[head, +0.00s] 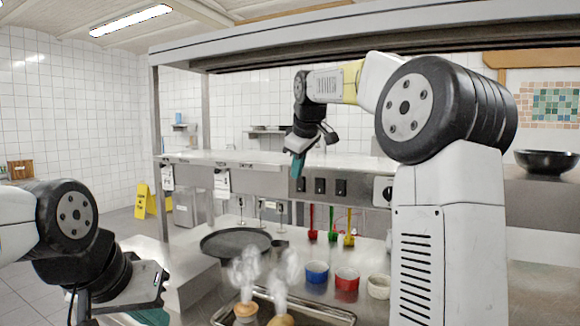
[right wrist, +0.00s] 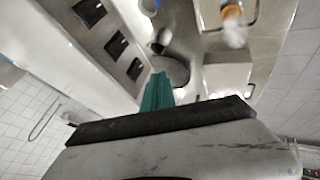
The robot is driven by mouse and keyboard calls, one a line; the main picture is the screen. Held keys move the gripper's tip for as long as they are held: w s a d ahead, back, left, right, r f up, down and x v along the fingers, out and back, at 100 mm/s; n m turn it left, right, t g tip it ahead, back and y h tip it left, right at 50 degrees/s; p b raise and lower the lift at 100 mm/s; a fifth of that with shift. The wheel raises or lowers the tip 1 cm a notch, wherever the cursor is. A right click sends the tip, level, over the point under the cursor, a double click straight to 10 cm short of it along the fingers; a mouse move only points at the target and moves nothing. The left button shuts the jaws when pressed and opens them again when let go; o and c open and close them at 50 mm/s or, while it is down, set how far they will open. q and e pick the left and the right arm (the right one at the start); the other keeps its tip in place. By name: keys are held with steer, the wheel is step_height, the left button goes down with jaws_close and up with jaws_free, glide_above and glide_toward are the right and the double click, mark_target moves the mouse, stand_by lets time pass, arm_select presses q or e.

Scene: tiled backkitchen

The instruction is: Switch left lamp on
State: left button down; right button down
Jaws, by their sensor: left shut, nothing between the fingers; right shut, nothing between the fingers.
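Three dark switches sit in a row on the steel front below the shelf: a left switch (head: 301,184), a middle switch (head: 320,186) and a right switch (head: 341,187). The row also shows at the upper left of the right wrist view, with one switch (right wrist: 116,45) in its middle. My right gripper (head: 298,166) points down with teal fingers shut and empty, just above the left switch in the head view; contact cannot be told. Its fingers (right wrist: 157,92) also show in the wrist view. My left gripper (head: 150,316) is shut and empty at the lower left. I cannot identify the left lamp.
A dark round tray (head: 236,243), a blue bowl (head: 317,272), a red bowl (head: 346,283) and a white bowl (head: 378,287) stand on the counter. Steaming food sits in a metal tray (head: 330,313) in front. Red, green and yellow utensils (head: 332,224) stand behind.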

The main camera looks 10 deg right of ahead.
mark_target(299, 183)
steer(key=w+f, duration=0.2)
steer(key=w+d+f, duration=0.1)
steer(key=w, duration=0.1)
steer(key=w+f, duration=0.2)
steer(key=shift+w+d+f, duration=0.1)
steer(key=shift+d+f, duration=0.2)
steer(key=shift+w+d, duration=0.2)
steer(key=shift+w, duration=0.15)
steer(key=shift+w+d+f, duration=0.15)
steer(key=shift+w, duration=0.05)
